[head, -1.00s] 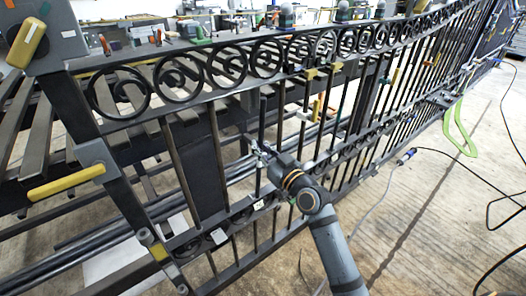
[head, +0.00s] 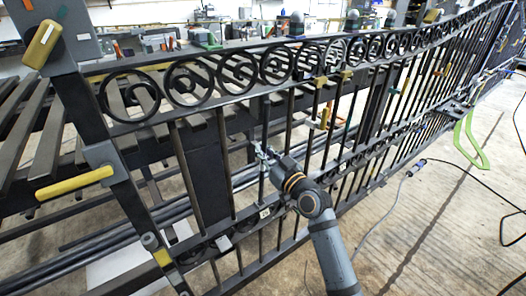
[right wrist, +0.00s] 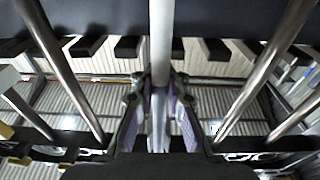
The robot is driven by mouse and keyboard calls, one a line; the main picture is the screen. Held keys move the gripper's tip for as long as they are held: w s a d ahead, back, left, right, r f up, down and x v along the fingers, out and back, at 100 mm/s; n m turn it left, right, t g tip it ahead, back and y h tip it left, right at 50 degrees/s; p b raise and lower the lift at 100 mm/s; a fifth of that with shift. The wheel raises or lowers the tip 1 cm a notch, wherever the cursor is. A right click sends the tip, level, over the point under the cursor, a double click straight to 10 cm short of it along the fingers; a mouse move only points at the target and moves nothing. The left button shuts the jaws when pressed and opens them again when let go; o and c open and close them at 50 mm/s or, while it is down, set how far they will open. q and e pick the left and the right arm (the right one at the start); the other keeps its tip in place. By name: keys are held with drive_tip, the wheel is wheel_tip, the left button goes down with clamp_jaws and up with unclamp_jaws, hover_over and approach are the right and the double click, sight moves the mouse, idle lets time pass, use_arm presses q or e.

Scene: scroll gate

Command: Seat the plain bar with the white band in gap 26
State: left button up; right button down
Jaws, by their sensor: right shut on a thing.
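A dark plain bar (head: 265,112) stands upright in the gate, between the scroll rail above and the lower rail. My right gripper (head: 263,153) is closed around it at about mid-height, from the front. In the right wrist view the bar (right wrist: 161,35) looks pale above the jaws and darker between them; I cannot clearly make out a separate white band. The right gripper's fingers (right wrist: 158,110) are on both sides of it. The bar's top appears at the scroll rail (head: 225,96); I cannot tell whether it is seated. A small white tag (head: 264,213) is on the lower rail below. My left gripper is not in view.
Fixed bars (head: 187,175) stand on both sides of the held bar. Yellow-handled clamps (head: 75,184) are on the left post. Several small coloured clips sit on the gate to the right. A bench with tools is behind. Open floor (head: 420,240) lies at front right, with cables.

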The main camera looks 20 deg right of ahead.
drive_tip(key=shift+f+b, duration=0.9)
drive_tip(key=shift+b, duration=0.15)
idle(0.9)
drive_tip(key=shift+w+a+f+g+p, duration=0.1)
drive_tip(key=shift+w+a+g+p, duration=0.15)
drive_tip(key=shift+w+p, duration=0.35)
drive_tip(key=shift+w+a+f+g+p, duration=0.1)
drive_tip(key=shift+w+a+g+p, duration=0.15)
drive_tip(key=shift+w+p, duration=0.35)
idle(0.5)
drive_tip(key=shift+s, duration=0.1)
drive_tip(key=c, duration=1.3)
unclamp_jaws()
drive_tip(key=shift+d, duration=0.1)
drive_tip(key=v, duration=1.2)
drive_tip(key=shift+a, duration=0.2)
